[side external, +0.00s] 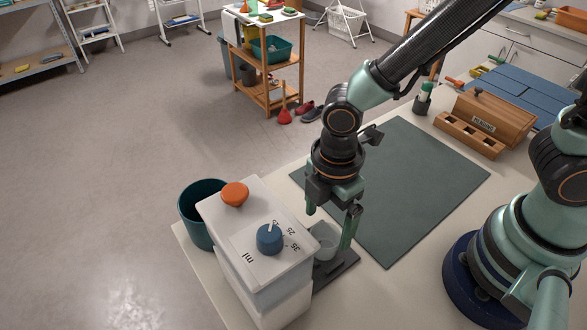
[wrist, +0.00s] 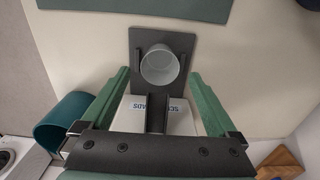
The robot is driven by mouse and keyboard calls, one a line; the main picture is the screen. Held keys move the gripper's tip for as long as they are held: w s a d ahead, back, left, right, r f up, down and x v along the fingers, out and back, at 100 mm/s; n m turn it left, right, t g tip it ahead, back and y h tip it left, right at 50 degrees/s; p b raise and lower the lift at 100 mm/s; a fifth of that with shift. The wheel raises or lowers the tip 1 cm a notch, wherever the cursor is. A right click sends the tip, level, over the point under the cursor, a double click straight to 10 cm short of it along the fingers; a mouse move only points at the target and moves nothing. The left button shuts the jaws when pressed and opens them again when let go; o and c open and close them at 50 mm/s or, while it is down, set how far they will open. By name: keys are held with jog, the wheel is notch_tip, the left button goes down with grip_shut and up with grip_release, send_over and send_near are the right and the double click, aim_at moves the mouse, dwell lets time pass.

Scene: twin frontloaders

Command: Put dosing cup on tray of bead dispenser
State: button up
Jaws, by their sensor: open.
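The bead dispenser (side external: 262,245) is a white box with an orange knob (side external: 235,194) and a blue dial (side external: 270,238) on top, near the table's front corner. Its dark grey tray (side external: 345,262) sticks out at its right side, and also shows in the wrist view (wrist: 187,42). The pale translucent dosing cup (side external: 324,242) stands upright on the tray, open end up; in the wrist view the cup (wrist: 160,66) lies within the tray's outline. My gripper (side external: 329,228) is open, pointing down at the cup. In the wrist view its green fingers (wrist: 158,76) are spread either side, with gaps to the cup.
A teal bin (side external: 197,213) stands beside the dispenser's left side. A dark green mat (side external: 415,190) lies flat and bare behind my gripper. A wooden box (side external: 490,120) and a small pot with a green-topped item (side external: 424,100) stand beyond the mat.

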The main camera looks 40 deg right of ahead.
notch_tip(320, 180, up, 7)
jog(key=w+d+r+m+t, duration=0.2)
jog(key=d+r+m, duration=0.3)
jog(key=d+m, duration=0.4)
jog(key=w+d+r+m+t, duration=0.2)
jog(key=d+r+m, duration=0.4)
jog(key=d+m, duration=0.3)
jog(key=shift+w+d+t, duration=0.25)
jog(key=shift+d+t, duration=0.5)
jog(key=shift+t, duration=0.05)
